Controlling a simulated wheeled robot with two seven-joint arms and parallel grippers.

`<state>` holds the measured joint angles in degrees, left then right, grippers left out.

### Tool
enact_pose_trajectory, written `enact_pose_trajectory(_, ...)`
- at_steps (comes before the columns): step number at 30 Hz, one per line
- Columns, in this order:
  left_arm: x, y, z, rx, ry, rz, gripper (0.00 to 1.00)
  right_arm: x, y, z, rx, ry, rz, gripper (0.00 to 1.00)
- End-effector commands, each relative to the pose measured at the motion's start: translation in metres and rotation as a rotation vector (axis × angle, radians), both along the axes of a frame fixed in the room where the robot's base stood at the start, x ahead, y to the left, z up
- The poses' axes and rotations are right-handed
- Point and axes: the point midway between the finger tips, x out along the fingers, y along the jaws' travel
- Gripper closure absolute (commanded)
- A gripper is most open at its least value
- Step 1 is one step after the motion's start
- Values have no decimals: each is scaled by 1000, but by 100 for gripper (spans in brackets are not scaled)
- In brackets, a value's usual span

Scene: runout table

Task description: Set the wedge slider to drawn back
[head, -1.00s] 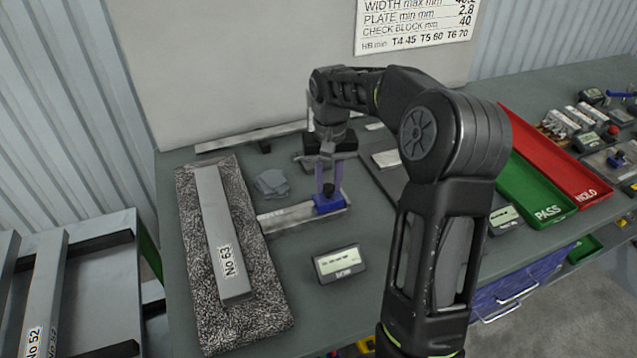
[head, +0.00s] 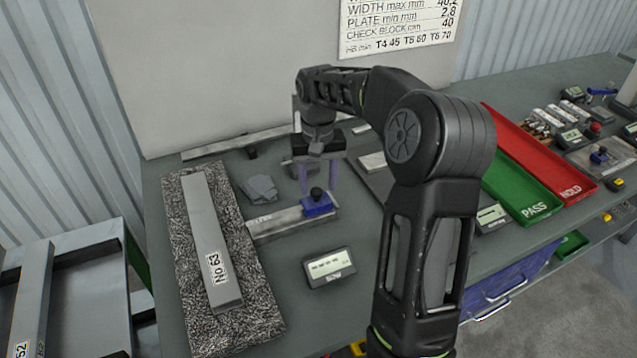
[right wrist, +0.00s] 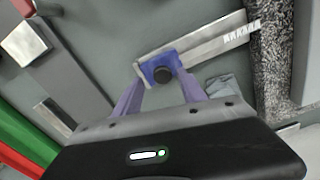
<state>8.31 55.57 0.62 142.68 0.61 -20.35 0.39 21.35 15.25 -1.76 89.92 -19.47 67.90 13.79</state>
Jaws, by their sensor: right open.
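The wedge slider is a blue block (head: 319,207) with a black knob (head: 317,192) on top. It sits near the right end of a flat metal bar (head: 272,222) on the table. My right gripper (head: 318,194) points down over it, with its purple fingers apart. In the right wrist view, the blue block (right wrist: 151,68) and knob (right wrist: 161,75) lie just ahead of the fingertips, between their lines. I cannot tell whether a finger touches the block. My left gripper is not in view.
A digital readout (head: 330,267) stands in front of the bar. Green PASS (head: 520,190) and red HOLD (head: 545,155) trays are at right.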

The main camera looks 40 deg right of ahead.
Motion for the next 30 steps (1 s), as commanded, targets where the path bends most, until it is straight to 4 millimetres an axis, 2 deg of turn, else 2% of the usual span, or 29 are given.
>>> enact_pose_trajectory(9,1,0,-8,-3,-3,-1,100,1,0,48,-2,-5,-1,52)
enact_pose_trajectory(15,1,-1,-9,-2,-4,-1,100,0,-1,69,-1,-2,-2,52)
enact_pose_trajectory(30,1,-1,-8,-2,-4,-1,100,0,-1,71,-1,0,-1,52)
